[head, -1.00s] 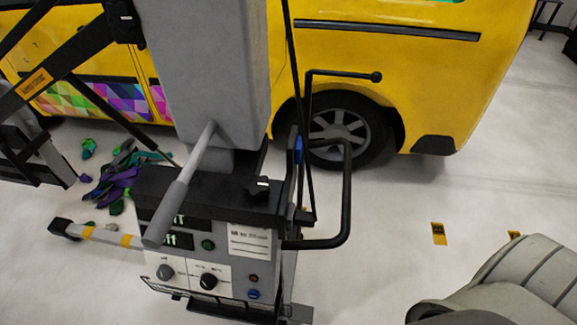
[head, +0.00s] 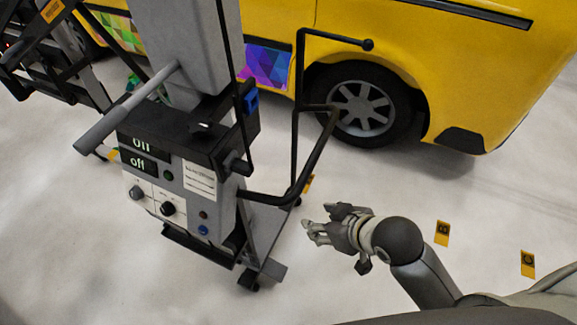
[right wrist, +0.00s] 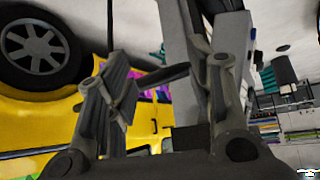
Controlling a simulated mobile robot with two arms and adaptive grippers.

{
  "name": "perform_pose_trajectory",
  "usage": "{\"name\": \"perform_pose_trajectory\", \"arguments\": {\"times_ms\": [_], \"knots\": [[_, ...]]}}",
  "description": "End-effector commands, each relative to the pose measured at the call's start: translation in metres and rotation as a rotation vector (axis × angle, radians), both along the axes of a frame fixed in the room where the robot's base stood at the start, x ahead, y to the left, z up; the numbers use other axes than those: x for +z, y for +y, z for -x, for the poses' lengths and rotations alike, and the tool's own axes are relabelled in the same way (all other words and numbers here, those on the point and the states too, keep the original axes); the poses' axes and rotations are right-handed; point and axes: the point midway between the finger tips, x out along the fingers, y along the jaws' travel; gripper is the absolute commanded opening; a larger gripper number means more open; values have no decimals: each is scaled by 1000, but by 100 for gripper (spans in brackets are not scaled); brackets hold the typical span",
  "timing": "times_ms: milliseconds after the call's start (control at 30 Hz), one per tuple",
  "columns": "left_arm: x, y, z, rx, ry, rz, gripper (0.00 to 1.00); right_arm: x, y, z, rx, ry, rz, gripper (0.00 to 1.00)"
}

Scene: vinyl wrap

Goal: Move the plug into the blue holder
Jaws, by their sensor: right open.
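The blue holder (head: 251,102) is a small blue piece on the dark side bracket of the grey wheeled machine (head: 160,205). A small dark part, possibly the plug (head: 203,128), sits on the black top of the machine, left of the holder; I cannot be sure it is the plug. My right gripper (head: 318,222) is open and empty, right of the machine and apart from it, below and right of the holder in the picture. Its two spread fingers also show in the right wrist view (right wrist: 168,75), with nothing between them. My left gripper is not in view.
A black bent handle (head: 305,165) juts from the machine toward my right gripper. A grey lever (head: 125,110) sticks out at its front left. A yellow van (head: 400,40) stands behind. The pale floor (head: 390,190) is clear to the right, with yellow markers (head: 442,233).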

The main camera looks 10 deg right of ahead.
Motion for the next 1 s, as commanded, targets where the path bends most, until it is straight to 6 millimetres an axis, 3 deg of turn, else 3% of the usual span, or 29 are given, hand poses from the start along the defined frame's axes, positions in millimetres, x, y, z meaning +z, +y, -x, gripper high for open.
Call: {"name": "perform_pose_trajectory", "arguments": {"times_ms": [33,200,400,667,1000], "knots": [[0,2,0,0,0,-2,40,25,15,-17,91,-91,-24,48],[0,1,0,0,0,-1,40,83,58,-43,328,-278,-151,48],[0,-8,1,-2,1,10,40,123,70,-51,461,-357,-260,48],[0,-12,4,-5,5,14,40,141,69,-55,490,-375,-320,48],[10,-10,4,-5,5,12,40,129,98,-76,489,-377,-324,48]]}}
